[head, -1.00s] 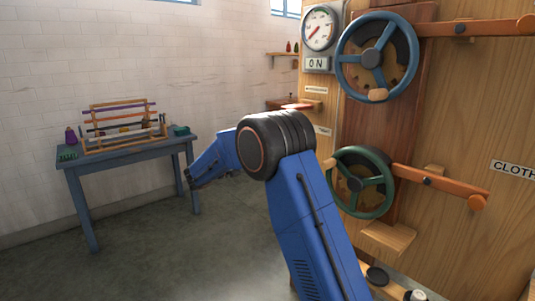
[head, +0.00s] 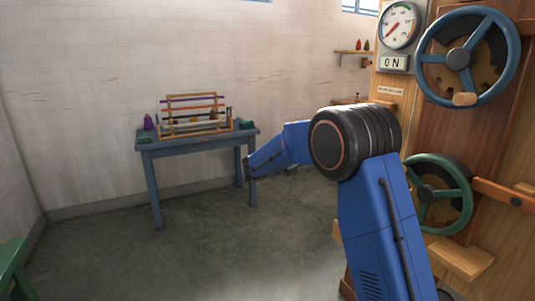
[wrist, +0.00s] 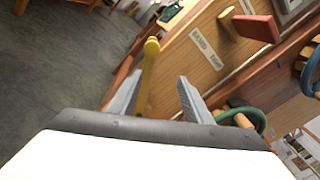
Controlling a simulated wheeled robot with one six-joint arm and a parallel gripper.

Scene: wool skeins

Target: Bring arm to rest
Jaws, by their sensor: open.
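My arm (head: 385,225) is blue with a black elbow joint and stands in front of the wooden machine in the head view. Its forearm reaches left from the elbow, and fingertips cannot be made out there. In the wrist view my gripper (wrist: 157,95) has its two grey fingers apart. A yellow rod with a round knob (wrist: 150,62) shows close to the left finger; I cannot tell whether they touch. Nothing is seen held between the fingers.
The wooden machine has a blue handwheel (head: 508,55), a green handwheel (head: 465,200) and a dial gauge (head: 398,24) above an ON sign. A blue table (head: 190,147) with a small loom stands by the wall. A green piece of furniture (head: 12,265) is at lower left. Floor between is clear.

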